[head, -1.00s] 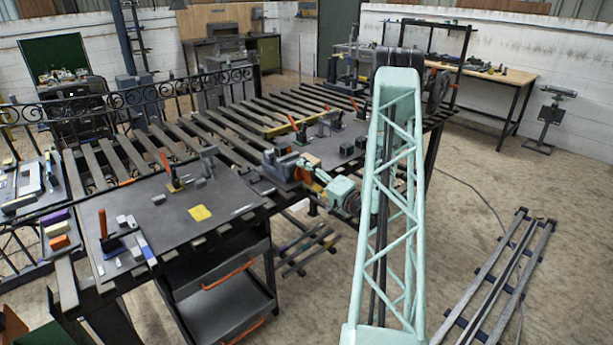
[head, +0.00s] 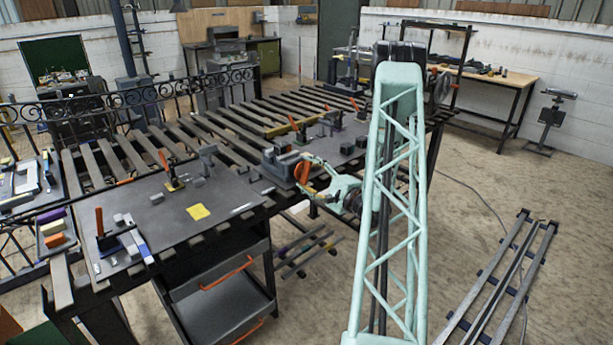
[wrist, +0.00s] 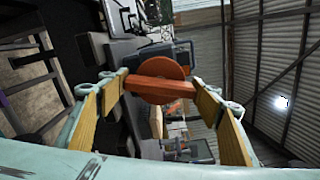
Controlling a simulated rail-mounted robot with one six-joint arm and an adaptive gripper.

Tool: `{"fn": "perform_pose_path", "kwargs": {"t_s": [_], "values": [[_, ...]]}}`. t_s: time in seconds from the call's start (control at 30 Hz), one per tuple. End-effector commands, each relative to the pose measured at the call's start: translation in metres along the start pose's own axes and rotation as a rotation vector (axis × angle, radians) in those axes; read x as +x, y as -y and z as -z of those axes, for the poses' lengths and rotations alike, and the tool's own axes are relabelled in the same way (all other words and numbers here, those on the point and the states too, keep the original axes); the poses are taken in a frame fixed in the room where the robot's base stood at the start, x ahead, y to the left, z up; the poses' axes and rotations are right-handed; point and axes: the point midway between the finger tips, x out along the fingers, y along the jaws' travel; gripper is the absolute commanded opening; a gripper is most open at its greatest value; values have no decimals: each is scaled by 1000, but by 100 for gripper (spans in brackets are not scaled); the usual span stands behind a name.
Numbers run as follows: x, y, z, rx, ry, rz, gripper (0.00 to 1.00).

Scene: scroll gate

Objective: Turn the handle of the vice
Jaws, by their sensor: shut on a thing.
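The vice (head: 281,164) is a grey block at the right edge of the slatted table in the head view. Its orange handle (head: 302,172) faces my arm. My gripper (head: 314,174), pale green, is shut on the handle from the right. In the wrist view, the handle (wrist: 160,86) shows as an orange disc with a bar across it, between the two fingers with yellow-brown pads (wrist: 161,84). The vice body (wrist: 168,52) is behind it. The exact finger contacts are partly hidden.
The slatted table (head: 228,121) carries dark plates with orange-handled clamps (head: 172,172) and small grey blocks. A cart (head: 225,290) stands below.

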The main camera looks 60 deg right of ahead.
Motion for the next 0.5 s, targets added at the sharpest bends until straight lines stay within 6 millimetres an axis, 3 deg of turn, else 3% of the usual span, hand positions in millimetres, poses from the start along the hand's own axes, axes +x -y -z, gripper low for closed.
{"fn": "perform_pose_path", "kwargs": {"t_s": [0.5], "values": [[-1, -1, 0, 406, -1, -1, 48]]}}
